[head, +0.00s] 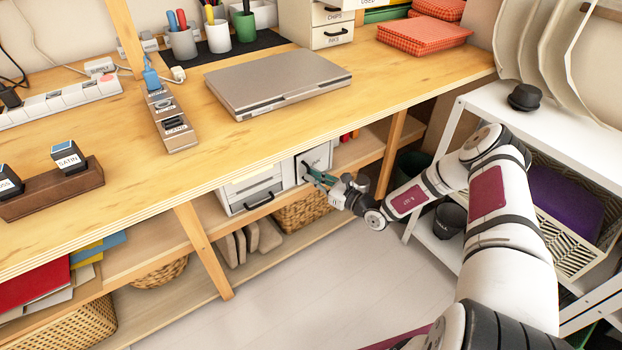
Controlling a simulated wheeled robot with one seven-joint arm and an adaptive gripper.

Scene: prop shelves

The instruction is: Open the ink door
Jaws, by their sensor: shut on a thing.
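The white printer (246,192) sits on the shelf under the wooden desk, partly hidden by the desk top. The ink door appears to be the pale panel (319,156) at its right end, with a dark handle at its left side. My gripper (314,174) reaches in from the right and is shut at that dark handle, which its fingers mostly hide. Whether the panel stands a little ajar or flush is too small to tell. A drawer with a black handle (259,201) shows on the printer's lower front.
A desk post (391,153) stands just right of my gripper. A wicker basket (302,212) sits below the printer. The white rack (492,100) is close to my arm at the right. The floor (310,285) in front is clear.

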